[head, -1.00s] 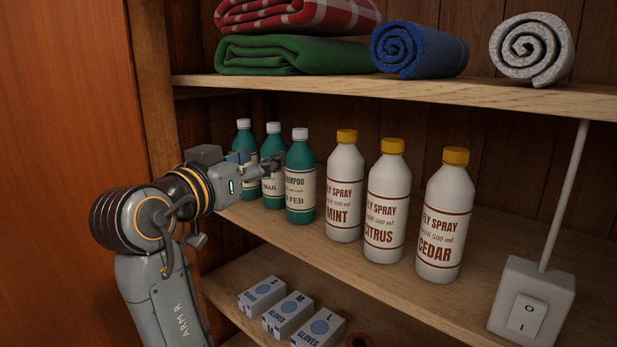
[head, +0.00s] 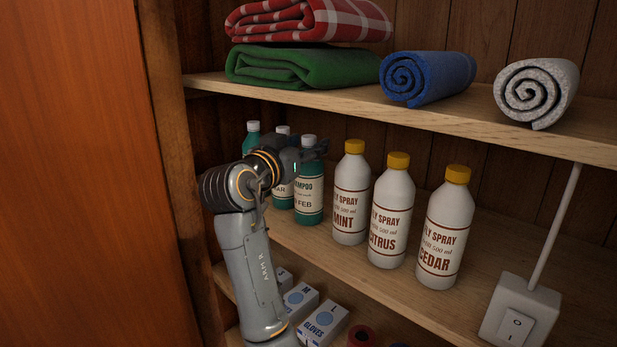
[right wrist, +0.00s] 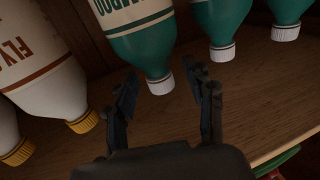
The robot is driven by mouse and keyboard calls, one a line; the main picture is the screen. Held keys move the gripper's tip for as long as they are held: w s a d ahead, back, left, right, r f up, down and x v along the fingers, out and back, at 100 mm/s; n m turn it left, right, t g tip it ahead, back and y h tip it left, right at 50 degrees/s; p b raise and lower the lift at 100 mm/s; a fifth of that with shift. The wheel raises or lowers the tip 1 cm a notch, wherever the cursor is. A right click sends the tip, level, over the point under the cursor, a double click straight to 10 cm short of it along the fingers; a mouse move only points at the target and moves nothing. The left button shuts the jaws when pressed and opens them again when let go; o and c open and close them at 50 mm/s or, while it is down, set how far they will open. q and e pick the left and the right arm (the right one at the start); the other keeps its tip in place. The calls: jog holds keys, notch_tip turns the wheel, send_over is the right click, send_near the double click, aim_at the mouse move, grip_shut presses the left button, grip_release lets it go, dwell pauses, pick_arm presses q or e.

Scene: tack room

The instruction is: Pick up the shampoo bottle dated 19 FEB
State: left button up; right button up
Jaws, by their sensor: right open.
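Three green shampoo bottles with white caps stand in a row at the left of the middle shelf. The nearest, a FEB bottle (head: 309,203), shows FEB, but I cannot read its full day number. The middle bottle (head: 283,192) shows part of MAR. The farthest bottle (head: 252,139) has its label hidden behind my arm. My right gripper (head: 318,149) is open by the FEB bottle's neck and cap. In the right wrist view, where things appear upside down, the open fingers (right wrist: 161,76) lie either side of that bottle's white cap (right wrist: 160,86). My left gripper is not in view.
White fly spray bottles MINT (head: 351,195), CITRUS (head: 390,213) and CEDAR (head: 443,230) stand right of the FEB bottle. A shelf with folded blankets (head: 275,67) and rolled towels is above. Glove boxes (head: 323,322) sit below. A switch box (head: 520,310) is at right.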

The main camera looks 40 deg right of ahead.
jog(key=shift+x, duration=0.85)
jog(key=shift+s+a, duration=0.1)
jog(key=shift+a, duration=0.05)
jog(key=shift+c, duration=1)
grip_shut()
jog(key=shift+r, duration=0.1)
